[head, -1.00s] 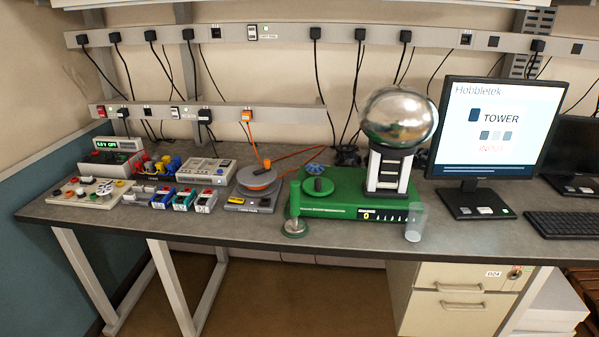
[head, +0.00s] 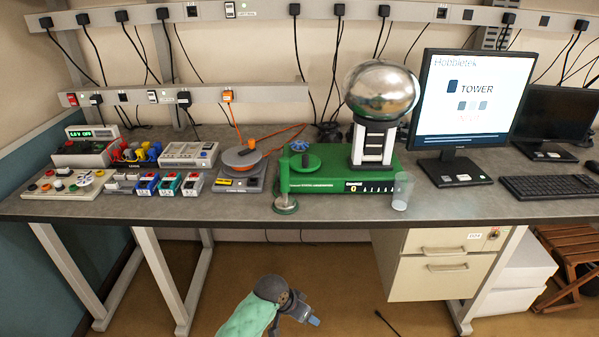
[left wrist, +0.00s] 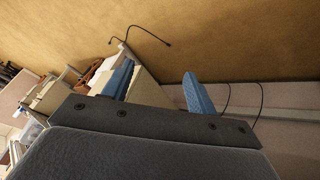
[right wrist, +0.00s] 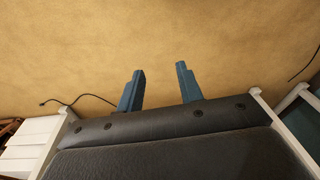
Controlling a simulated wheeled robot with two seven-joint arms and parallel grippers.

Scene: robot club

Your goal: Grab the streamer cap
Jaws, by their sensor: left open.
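My left gripper (head: 312,319) is below the bench's front edge, well apart from the blue piece. In the left wrist view my left gripper (left wrist: 158,72) has its blue fingers apart with nothing between them. My right gripper (right wrist: 160,69) shows only in the right wrist view, open and empty above the floor.
A silver globe (head: 382,90) on its column stands on the green base. A clear cup (head: 402,190) is near the bench front. A grey unit with an orange disc (head: 240,158) stands left of the base. A monitor (head: 462,105) is right; drawers (head: 440,265) are below.

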